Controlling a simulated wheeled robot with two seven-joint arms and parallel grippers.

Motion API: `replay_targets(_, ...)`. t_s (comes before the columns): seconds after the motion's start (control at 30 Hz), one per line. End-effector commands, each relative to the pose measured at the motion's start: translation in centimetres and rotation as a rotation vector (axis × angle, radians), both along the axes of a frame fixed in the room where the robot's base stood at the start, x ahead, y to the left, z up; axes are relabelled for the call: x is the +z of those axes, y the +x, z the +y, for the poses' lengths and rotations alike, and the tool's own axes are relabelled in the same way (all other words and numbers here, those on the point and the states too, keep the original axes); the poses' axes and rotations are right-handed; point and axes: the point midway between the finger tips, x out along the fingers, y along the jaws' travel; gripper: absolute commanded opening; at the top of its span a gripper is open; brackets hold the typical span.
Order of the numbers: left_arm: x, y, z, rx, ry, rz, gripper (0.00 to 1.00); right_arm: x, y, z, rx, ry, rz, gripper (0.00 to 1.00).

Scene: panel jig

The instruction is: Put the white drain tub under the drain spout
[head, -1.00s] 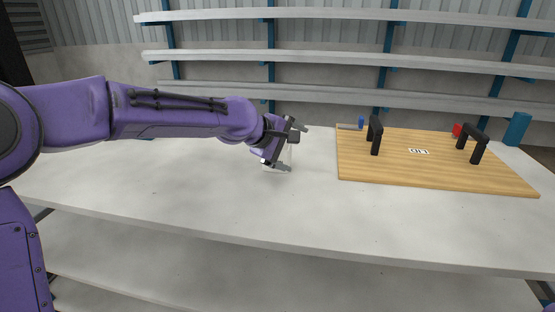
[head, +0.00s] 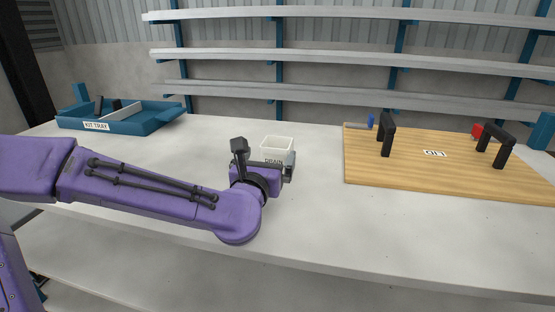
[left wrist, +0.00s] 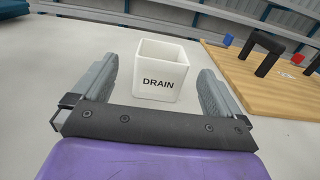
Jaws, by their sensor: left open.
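The white drain tub (head: 277,144), open-topped and marked DRAIN, stands upright on the bench left of the wooden panel. It also shows in the left wrist view (left wrist: 161,72). My left gripper (head: 266,162) is in front of the tub and hides its lower part in the head view. In the left wrist view the gripper (left wrist: 160,72) is open, with the tub ahead between the lines of its two fingers and not gripped. A grey spout-like tube (head: 357,126) with a blue handle (head: 371,121) is at the panel's back left corner. My right gripper is not in view.
The wooden panel (head: 450,175) has two black handles (head: 387,135) and a red part (head: 477,131). A blue kit tray (head: 125,120) is at the back left. The bench between tub and panel is clear. Shelves (head: 330,60) run behind.

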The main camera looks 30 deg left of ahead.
Motion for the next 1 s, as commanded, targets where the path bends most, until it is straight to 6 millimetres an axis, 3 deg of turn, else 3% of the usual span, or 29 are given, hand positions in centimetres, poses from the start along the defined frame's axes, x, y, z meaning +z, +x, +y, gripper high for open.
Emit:
replay_targets(0.17, -0.1, 2.4, 0.5, 0.000, 0.004, 0.004, 1.00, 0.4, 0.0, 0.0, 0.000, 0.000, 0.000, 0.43)
replay_targets(0.43, -0.9, 6.7, 1.4, 0.001, 0.004, 0.004, 1.00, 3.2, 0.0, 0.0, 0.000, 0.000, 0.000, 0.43)
replay_targets(0.73, -1.3, 7.5, 1.6, -0.001, 0.002, 0.003, 1.00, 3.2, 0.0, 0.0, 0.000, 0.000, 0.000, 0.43)
replay_targets(0.87, -1.3, 7.5, 1.6, -0.001, 0.002, 0.003, 0.58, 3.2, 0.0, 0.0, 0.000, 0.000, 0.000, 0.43)
replay_targets(0.9, -1.3, 7.5, 1.6, -0.001, 0.002, 0.003, 0.51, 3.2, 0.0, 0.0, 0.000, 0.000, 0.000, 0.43)
replay_targets(1.0, -1.3, 7.5, 1.6, -0.001, 0.002, 0.003, 0.46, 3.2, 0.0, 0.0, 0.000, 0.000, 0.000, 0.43)
